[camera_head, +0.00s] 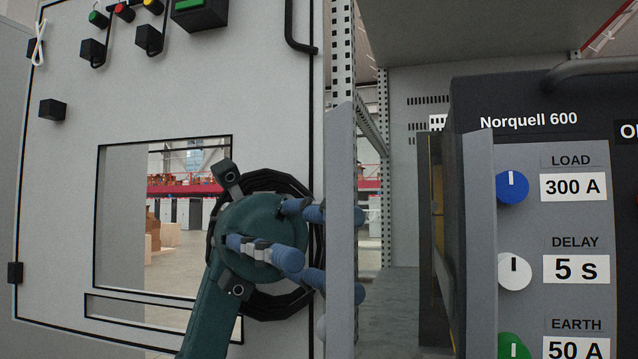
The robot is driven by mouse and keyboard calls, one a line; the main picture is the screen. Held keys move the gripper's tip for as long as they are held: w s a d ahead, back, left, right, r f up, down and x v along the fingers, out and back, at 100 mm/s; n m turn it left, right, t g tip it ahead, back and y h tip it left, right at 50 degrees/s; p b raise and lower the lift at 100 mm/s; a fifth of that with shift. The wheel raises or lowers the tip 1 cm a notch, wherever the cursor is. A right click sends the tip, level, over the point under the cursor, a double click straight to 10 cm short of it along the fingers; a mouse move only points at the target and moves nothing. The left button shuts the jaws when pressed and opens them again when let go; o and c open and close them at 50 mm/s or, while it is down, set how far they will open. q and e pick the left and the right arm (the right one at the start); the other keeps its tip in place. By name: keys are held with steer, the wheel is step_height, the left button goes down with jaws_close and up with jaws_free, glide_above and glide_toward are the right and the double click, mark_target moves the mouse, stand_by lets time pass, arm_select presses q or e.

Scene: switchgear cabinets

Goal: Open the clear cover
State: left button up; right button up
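The dark switchgear unit marked "Norquell 600" (528,121) stands at the right. Its grey face carries a blue LOAD knob (512,187), a white DELAY knob (514,271) and a green EARTH knob (513,346). I cannot make out a clear cover for certain; no distinct transparent sheet shows over the knobs. My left gripper (326,250) is in the middle, left of the unit and apart from it. Its blue-grey fingers point right and are spread, with nothing seen between them. The fingertips overlap a grey upright edge in the picture; contact cannot be told. My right gripper is not in view.
A grey cabinet door (70,200) with a window opening (180,232) and a black handle (298,35) fills the left. A perforated post (341,60) and grey upright edge (345,170) stand between door and unit. A narrow gap lies right of the edge.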

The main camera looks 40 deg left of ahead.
arm_select(q)
steer(key=shift+s+d+r, duration=0.1)
steer(key=shift+r, duration=2.75)
